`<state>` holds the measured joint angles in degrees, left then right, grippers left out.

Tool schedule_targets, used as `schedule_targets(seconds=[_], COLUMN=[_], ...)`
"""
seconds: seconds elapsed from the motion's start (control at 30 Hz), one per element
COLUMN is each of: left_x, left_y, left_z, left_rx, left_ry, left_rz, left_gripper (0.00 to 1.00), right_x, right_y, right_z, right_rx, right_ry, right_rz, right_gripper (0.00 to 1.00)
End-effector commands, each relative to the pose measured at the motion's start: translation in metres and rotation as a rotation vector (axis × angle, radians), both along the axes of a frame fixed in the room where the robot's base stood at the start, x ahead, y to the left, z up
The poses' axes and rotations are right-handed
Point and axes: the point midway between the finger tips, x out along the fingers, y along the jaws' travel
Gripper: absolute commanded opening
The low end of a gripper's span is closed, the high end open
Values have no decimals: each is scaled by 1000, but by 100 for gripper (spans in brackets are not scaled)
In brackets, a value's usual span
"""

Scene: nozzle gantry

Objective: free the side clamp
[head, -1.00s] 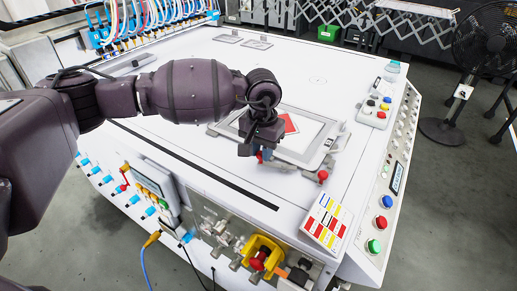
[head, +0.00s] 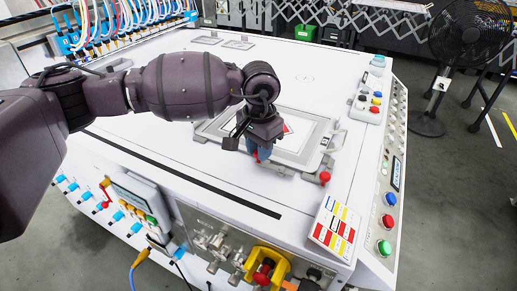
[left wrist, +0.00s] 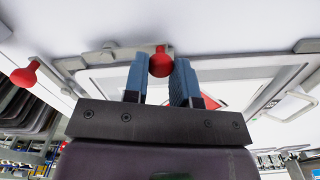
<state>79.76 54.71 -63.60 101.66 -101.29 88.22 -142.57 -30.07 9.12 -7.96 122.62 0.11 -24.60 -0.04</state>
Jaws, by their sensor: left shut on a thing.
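My left gripper (head: 259,151) is over the near edge of a flat grey frame (head: 213,128) on the white table. In the left wrist view its two blue fingers stand on either side of a red ball knob (left wrist: 160,64), shut on it. This knob belongs to a clamp at the frame's edge; most of its lever is hidden behind the fingers and wrist. A second red knob (head: 325,178) is at the frame's near right corner, apart from the gripper; it also shows in the left wrist view (left wrist: 23,76). My right gripper is not in view.
A white and red sheet lies inside the frame. A labelled colour card (head: 334,228) stands at the table's near right corner. A button box (head: 367,107) is at the right edge. Hoses and blue fittings line the back left.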

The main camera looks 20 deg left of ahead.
Motion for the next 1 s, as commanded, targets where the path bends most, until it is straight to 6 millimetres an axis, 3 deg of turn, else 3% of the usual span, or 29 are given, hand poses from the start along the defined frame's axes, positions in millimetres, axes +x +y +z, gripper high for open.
schedule_targets(seconds=[0.63, 0.67, 0.8, 1.0], left_x=[3, 3, 3, 3], left_y=[-1, -1, -1, -1], left_z=[2, 2, 2, 1], left_rx=[0, 0, -1, 0], left_ry=[-5, -5, -4, -2], left_rz=[-36, -36, -36, -36], left_gripper=[0, 27, 48, 51], right_x=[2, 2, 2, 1], right_y=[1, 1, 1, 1], right_z=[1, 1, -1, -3], right_rx=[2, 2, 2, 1], right_ry=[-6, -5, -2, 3], right_rz=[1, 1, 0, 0], right_gripper=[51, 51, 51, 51])
